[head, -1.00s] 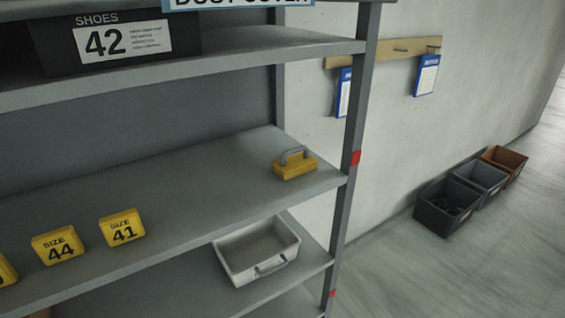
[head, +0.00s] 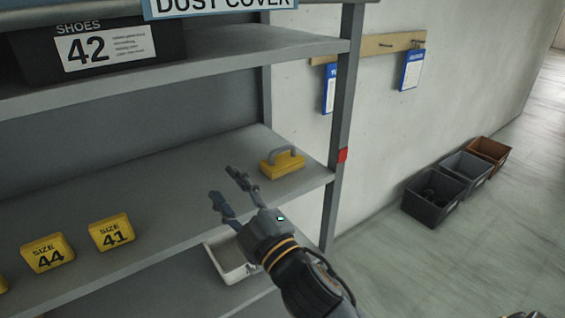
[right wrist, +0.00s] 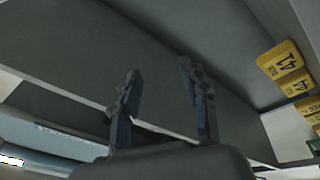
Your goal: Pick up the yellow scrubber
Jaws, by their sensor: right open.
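The yellow scrubber (head: 283,166) with a grey arched handle rests on the middle shelf near its right end, beside the front post. My right gripper (head: 222,183) reaches in from the bottom right of the head view. It is open and empty, in front of the shelf and to the left of the scrubber, apart from it. In the right wrist view its two fingers (right wrist: 160,85) are spread with nothing between them. The scrubber does not show in the right wrist view. My left gripper is not in view.
Yellow size blocks (head: 111,232) stand on the same shelf at the left. A white bin (head: 226,262) sits on the shelf below, partly hidden by my arm. The grey shelf post (head: 341,130) is close on the scrubber's right. Several crates (head: 433,197) stand on the floor.

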